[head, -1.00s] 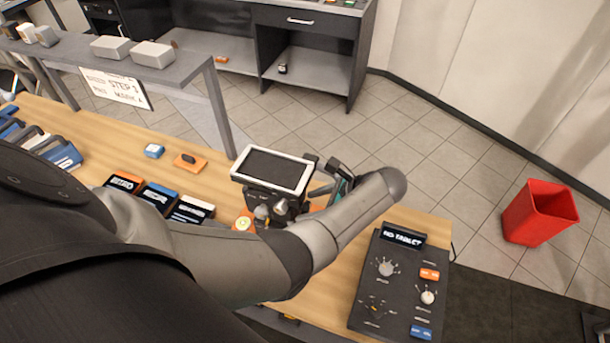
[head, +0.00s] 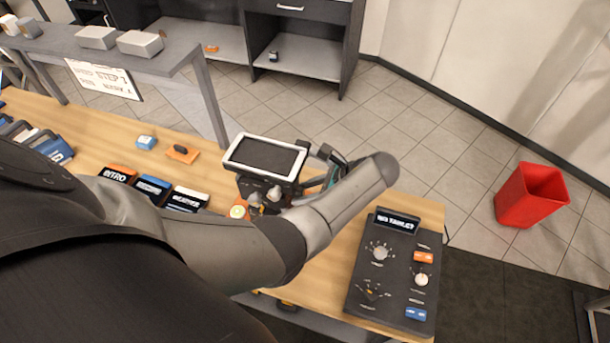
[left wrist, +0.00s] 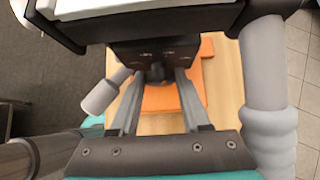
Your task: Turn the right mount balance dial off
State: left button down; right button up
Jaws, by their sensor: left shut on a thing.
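The mount (head: 258,187) stands on the bench and carries a tablet (head: 264,155) with a white frame and dark screen. In the left wrist view the mount's dark body (left wrist: 130,52) sits over an orange base (left wrist: 158,97). My left gripper (left wrist: 157,78) reaches in under the tablet with its two fingers shut on a small dark dial (left wrist: 157,73) at the mount's front. The dial's pointer and setting are too small to read. My right gripper is not in view.
A dark control panel (head: 385,310) with dials and a small sign stands on the right of the bench (head: 325,265). Labelled cards (head: 153,187) lie left of the mount. A grey raised shelf (head: 165,68) stands behind. A red bin (head: 530,195) is on the floor.

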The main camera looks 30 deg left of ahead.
pick_arm(q)
jog(key=shift+s+t, duration=0.1)
jog(key=shift+t, duration=0.2)
jog(key=shift+s+n+t+y, duration=0.15)
jog(key=shift+n+t+y, duration=0.15)
jog(key=shift+n+t, duration=0.35)
jog(key=shift+s+d+f+n+t+y+b, duration=0.1)
jog(key=shift+s+f+n+t+y+b, duration=0.15)
jog(key=shift+n+t+y+b, duration=1.4)
jog(key=shift+s+f+n+t+y+b, duration=0.15)
jog(key=shift+f+n+t+y+b, duration=0.25)
jog(key=shift+n+t+b, duration=1.5)
jog(key=shift+s+d+f+n+t+y+b, duration=0.1)
jog(key=shift+s+f+n+t+y+b, duration=0.25)
jog(key=shift+t+y+b, duration=1.55)
jog(key=shift+w+r+g+h+b, duration=0.15)
jog(key=shift+g+h+b, duration=0.55)
jog(key=shift+h+b, duration=0.15)
